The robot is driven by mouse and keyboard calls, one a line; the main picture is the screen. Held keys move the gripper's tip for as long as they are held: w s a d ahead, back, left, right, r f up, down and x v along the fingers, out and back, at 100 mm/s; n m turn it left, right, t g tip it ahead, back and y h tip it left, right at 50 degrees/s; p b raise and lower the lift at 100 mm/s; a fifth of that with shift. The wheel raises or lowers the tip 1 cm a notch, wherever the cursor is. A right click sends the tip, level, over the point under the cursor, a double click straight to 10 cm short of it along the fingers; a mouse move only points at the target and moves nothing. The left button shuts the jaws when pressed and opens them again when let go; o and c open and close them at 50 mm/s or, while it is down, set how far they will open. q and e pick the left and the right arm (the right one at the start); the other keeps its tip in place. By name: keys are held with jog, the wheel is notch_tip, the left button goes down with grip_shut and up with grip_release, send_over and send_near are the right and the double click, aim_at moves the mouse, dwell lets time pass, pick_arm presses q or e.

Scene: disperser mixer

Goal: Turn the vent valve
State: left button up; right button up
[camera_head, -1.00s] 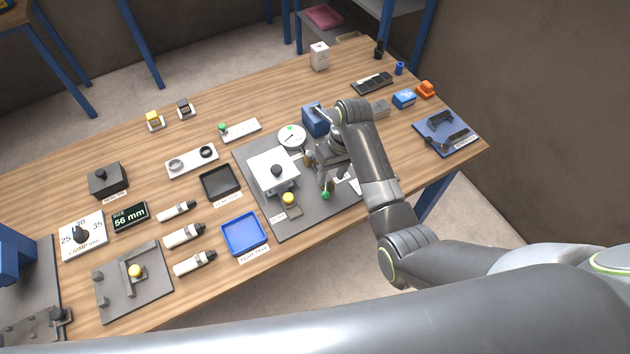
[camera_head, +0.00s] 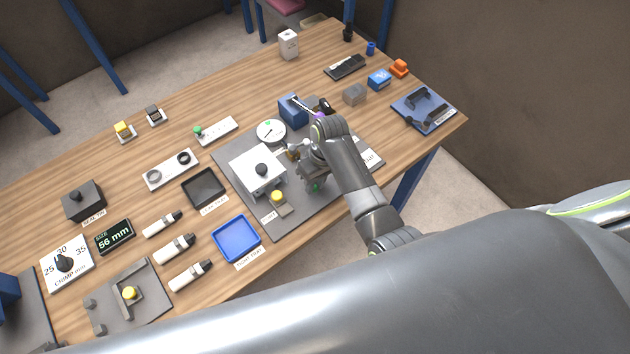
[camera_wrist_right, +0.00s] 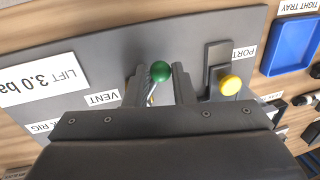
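The vent valve has a green ball knob (camera_wrist_right: 160,71) beside a VENT label (camera_wrist_right: 103,98) in the right wrist view. In the head view the green knob (camera_head: 316,187) is mostly hidden under my right wrist. My right gripper (camera_wrist_right: 161,84) is open, its two fingers on either side of the green knob. I cannot tell whether either finger touches it. The valve stands on the grey rig plate (camera_head: 290,222), near its front edge. My left gripper is not in view.
A yellow knob (camera_wrist_right: 230,86) by the PORT label sits close beside the right gripper. The white block (camera_head: 257,168), pressure gauge (camera_head: 271,131) and blue box (camera_head: 293,110) stand on the same plate. A blue tray (camera_head: 236,239) lies left of the plate.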

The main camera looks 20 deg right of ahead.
grip_shut()
jog(key=shift+a, duration=0.1)
jog(key=shift+w+a+r+m, duration=0.1)
jog(key=shift+a+m, duration=0.05)
jog(key=shift+m, duration=0.35)
jog(key=m, duration=0.1)
jog(key=a+m, duration=0.1)
jog(key=w+m+t, duration=0.1)
jog(key=m, duration=0.1)
jog(key=shift+a, duration=0.25)
jog(key=shift+w+a+r+m+t, duration=0.15)
jog(key=shift+w+a+m, duration=0.1)
jog(key=shift+m, duration=0.65)
jog(key=shift+w+a+f+m+t, duration=0.15)
jog(key=shift+w+a+m, duration=0.1)
jog(key=shift+m, duration=0.65)
jog(key=shift+w+r, duration=0.1)
jog(key=o, duration=0.6)
grip_release()
jog(key=shift+o, duration=0.2)
